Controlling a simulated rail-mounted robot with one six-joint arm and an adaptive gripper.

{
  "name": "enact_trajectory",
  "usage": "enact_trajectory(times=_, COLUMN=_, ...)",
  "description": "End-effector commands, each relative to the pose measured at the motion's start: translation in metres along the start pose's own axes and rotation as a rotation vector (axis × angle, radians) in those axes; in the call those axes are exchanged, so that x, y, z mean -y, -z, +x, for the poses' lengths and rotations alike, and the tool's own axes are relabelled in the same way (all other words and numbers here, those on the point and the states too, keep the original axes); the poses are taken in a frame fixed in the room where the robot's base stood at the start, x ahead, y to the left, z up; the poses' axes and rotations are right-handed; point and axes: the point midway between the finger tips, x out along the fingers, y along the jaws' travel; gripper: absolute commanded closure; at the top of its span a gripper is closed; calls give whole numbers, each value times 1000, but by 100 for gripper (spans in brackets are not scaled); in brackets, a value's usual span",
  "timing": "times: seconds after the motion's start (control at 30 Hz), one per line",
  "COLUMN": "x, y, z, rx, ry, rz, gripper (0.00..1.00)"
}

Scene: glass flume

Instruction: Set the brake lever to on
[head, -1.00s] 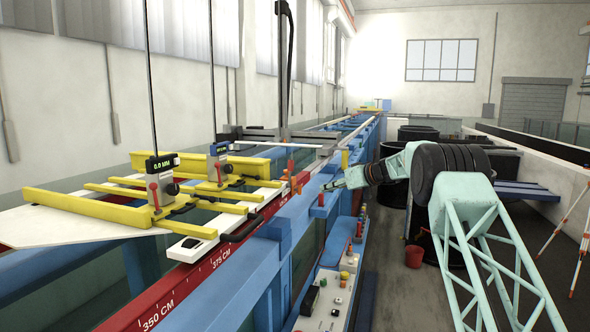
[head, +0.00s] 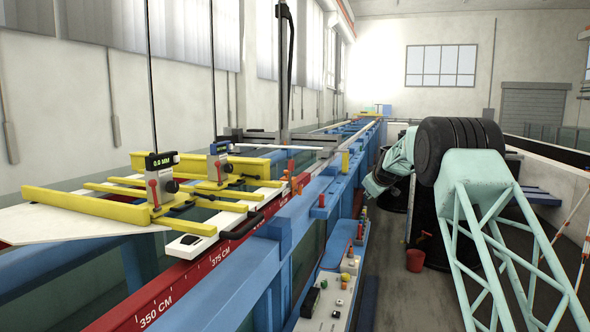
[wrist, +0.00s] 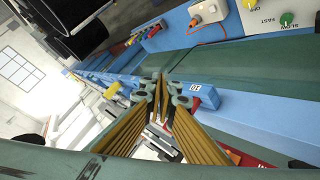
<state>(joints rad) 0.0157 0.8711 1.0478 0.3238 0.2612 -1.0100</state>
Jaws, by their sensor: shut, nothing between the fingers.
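My gripper (wrist: 164,90) shows in the wrist view with its fingers together and nothing between them. In that view a red handle-like part (wrist: 209,98) is just right of the fingertips, on the blue flume side. A small white label (wrist: 194,87) is close to it, its marking hard to read. This part may be the brake lever, but I cannot tell its setting. I see no contact with it. In the head view a short red lever (head: 321,200) stands on a blue block at the flume edge, left of my arm. My fingers cannot be made out there.
A control panel (head: 325,300) with knobs runs along the flume's near side. It also shows at the top of the wrist view (wrist: 235,18). A yellow-railed carriage (head: 150,205) spans the flume. A red bucket (head: 415,260) stands on the aisle floor.

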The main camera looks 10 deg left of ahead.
Motion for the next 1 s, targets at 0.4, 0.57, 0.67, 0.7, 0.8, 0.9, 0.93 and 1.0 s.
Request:
enact_trajectory(times=0.4, x=-52, y=39, z=-29, rx=-101, ry=-211, rz=-212, gripper=100)
enact_trajectory(times=0.57, x=-59, y=65, z=-44, rx=-168, ry=-266, rz=-299, gripper=100)
enact_trajectory(times=0.67, x=-58, y=83, z=-53, rx=-217, ry=-291, rz=-355, gripper=100)
enact_trajectory(times=0.7, x=-57, y=91, z=-58, rx=-238, ry=-299, rz=-376, gripper=100)
enact_trajectory(times=0.8, x=-51, y=109, z=-68, rx=-292, ry=-312, rz=-432, gripper=100)
enact_trajectory(times=0.9, x=-41, y=129, z=-80, rx=-351, ry=-319, rz=-487, gripper=100)
enact_trajectory(times=0.93, x=-37, y=134, z=-83, rx=-368, ry=-319, rz=-503, gripper=100)
enact_trajectory(times=1.0, x=-26, y=146, z=-91, rx=-410, ry=-315, rz=-542, gripper=100)
